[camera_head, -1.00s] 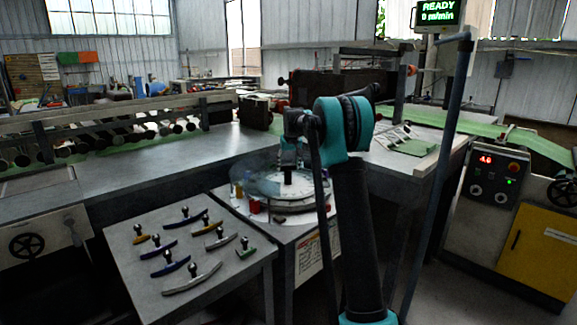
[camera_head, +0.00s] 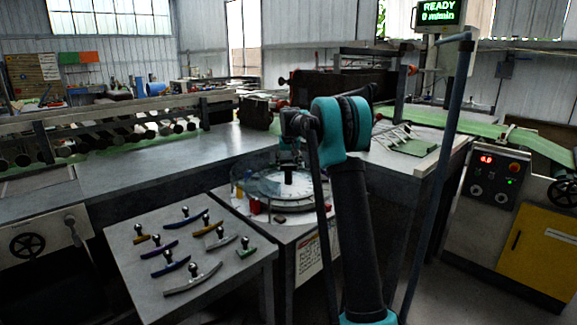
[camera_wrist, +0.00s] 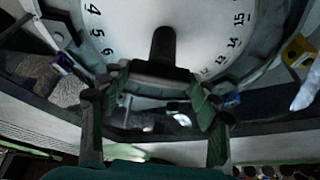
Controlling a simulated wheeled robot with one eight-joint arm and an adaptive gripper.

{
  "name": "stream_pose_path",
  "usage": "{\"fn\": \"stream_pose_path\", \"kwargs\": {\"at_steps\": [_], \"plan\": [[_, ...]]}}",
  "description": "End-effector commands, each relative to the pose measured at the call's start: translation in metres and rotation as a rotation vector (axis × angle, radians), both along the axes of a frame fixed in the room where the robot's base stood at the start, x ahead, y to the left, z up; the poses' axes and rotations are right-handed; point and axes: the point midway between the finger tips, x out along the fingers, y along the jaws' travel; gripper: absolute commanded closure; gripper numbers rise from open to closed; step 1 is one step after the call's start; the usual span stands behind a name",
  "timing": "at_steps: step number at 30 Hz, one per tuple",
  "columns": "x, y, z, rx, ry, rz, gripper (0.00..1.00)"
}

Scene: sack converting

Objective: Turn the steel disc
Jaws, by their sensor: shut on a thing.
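The steel disc (camera_head: 265,185) lies flat on a small table in the middle of the head view. In the wrist view its pale face (camera_wrist: 205,35) fills the top, with numbers along the rim; 4, 5 and 6 show at the left, 12 to 15 at the right. A black upright knob (camera_wrist: 163,46) stands on the disc, and it shows in the head view (camera_head: 288,176). My gripper (camera_wrist: 157,82) reaches down from above and is shut on the knob. The exact contact at the fingertips is partly hidden.
Small coloured items, including a red one (camera_head: 255,207), stand around the disc. A table (camera_head: 130,285) at the front left holds several curved pieces with knobs. A grey post (camera_head: 437,180) and a machine with a yellow door (camera_head: 537,250) stand to the right.

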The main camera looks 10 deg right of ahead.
Motion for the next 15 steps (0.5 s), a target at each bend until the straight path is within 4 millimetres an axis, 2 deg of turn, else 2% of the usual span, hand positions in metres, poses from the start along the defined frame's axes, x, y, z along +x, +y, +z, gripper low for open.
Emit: {"fn": "stream_pose_path", "kwargs": {"at_steps": [2,3,7,15], "plan": [[-0.0003,-0.0001,-0.0001,0.000,0.001,0.000,0.90],[-0.0003,-0.0001,-0.0001,0.000,0.001,0.000,0.34],[-0.0002,-0.0001,-0.0001,0.000,0.001,0.001,0.17],[-0.0001,0.0000,0.0001,0.000,0.000,0.001,0.17]]}}
